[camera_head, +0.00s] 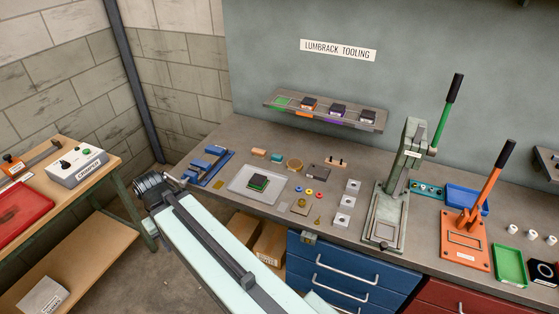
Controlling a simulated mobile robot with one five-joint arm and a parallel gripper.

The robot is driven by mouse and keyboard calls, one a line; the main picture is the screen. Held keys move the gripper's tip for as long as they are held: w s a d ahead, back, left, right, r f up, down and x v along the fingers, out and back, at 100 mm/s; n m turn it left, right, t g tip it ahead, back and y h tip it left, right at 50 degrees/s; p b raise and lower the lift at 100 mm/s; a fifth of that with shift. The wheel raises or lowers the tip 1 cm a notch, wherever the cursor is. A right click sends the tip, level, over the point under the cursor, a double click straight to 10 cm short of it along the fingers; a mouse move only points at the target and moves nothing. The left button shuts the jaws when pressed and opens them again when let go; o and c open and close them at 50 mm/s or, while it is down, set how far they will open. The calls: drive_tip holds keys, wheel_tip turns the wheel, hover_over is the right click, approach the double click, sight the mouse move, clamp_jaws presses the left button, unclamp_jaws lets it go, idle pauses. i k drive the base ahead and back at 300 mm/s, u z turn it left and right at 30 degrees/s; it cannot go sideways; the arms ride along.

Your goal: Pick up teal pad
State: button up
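A small teal pad (277,157) lies flat on the grey workbench, towards the back. It sits just right of a small orange-tan block (259,152) and behind a pale tray. My arm reaches in from the bottom, and its dark end (152,186) is at the bench's left front edge, well to the left of the pad and apart from it. The gripper's fingers are too small and dark to make out, so I cannot tell whether they are open.
A blue fixture (210,166) stands to the left. A shelf (322,115) is above, and a grey press (390,205) stands right.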

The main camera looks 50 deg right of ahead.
sight(277, 158)
drive_tip(key=z, duration=0.1)
drive_tip(key=i, duration=1.7)
drive_tip(key=u, duration=0.1)
